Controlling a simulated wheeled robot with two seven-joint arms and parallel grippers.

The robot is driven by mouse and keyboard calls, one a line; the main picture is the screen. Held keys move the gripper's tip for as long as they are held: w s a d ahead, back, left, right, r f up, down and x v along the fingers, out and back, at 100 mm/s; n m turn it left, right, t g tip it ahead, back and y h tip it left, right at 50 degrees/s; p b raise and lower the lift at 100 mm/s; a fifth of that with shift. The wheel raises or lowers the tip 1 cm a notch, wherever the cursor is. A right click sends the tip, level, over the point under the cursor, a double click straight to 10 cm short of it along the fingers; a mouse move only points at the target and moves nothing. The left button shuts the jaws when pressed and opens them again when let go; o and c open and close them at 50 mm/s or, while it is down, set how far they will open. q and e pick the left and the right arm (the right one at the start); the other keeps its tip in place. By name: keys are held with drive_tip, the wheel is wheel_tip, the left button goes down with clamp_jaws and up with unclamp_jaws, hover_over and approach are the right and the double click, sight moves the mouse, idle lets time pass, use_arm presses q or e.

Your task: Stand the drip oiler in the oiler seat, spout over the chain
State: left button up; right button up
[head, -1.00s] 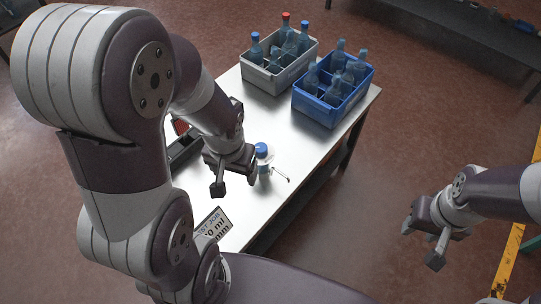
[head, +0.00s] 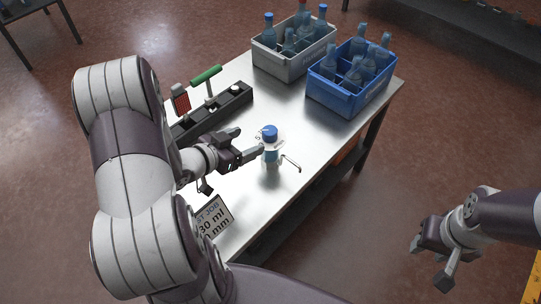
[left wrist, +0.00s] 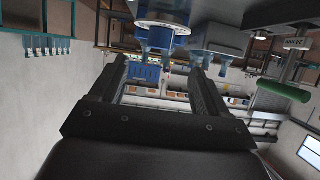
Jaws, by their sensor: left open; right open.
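The drip oiler (head: 270,154) is a small clear bottle with a blue cap and a thin spout pointing right. It stands upright on the metal table. My left gripper (head: 246,150) is open just left of it, fingers toward it; I cannot tell whether they touch. In the left wrist view, the blue-capped oiler (left wrist: 160,14) appears at the top, ahead of the open fingers. A black rack (head: 228,108) at the table's left may hold the oiler seat, but I cannot make out seat or chain. My right gripper (head: 437,252) is open and empty, off the table.
A grey crate (head: 268,62) and a blue crate (head: 340,100) of bottles stand at the table's back. A sign (head: 214,218) stands in front.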

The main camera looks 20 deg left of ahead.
sight(267, 132)
use_arm(q)
drive_tip(key=b+x, duration=0.2)
drive_tip(key=x, duration=1)
drive_tip(key=shift+w+r+b, duration=0.1)
drive_tip(key=shift+w+b, duration=0.1)
drive_tip(key=shift+b, duration=0.2)
clamp_jaws()
